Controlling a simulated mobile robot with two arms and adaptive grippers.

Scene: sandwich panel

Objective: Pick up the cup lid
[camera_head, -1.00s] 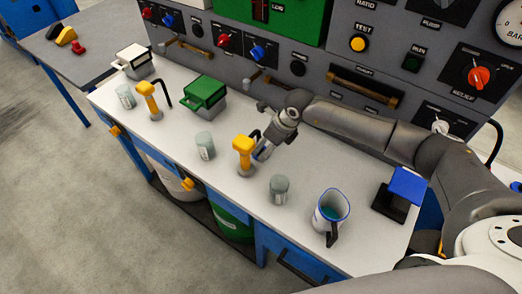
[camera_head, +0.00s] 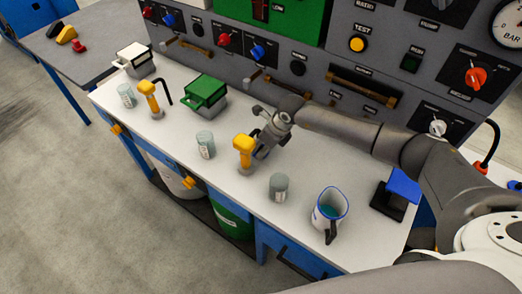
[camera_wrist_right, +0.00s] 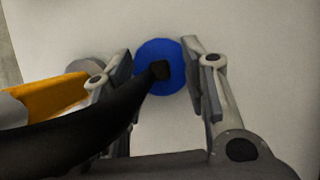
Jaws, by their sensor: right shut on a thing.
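The cup lid looks like a blue round disc (camera_wrist_right: 152,82) between the two fingers of my right gripper (camera_wrist_right: 164,80) in the right wrist view. A dark black piece lies over its middle. My right gripper (camera_head: 261,152) is shut on the lid, close above the white bench, beside a yellow-topped tool (camera_head: 243,153). In the head view the lid is mostly hidden by the gripper and tool. The cup is a white mug with a blue rim (camera_head: 329,212) and dark handle, standing open with teal contents at the front right. My left gripper is not in view.
The yellow tool's black curved part (camera_wrist_right: 70,130) crosses close to the left finger. Glass jars (camera_head: 279,187) (camera_head: 205,144), a green box (camera_head: 204,93) and a blue-topped black stand (camera_head: 402,190) share the bench. A control panel with handles rises behind.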

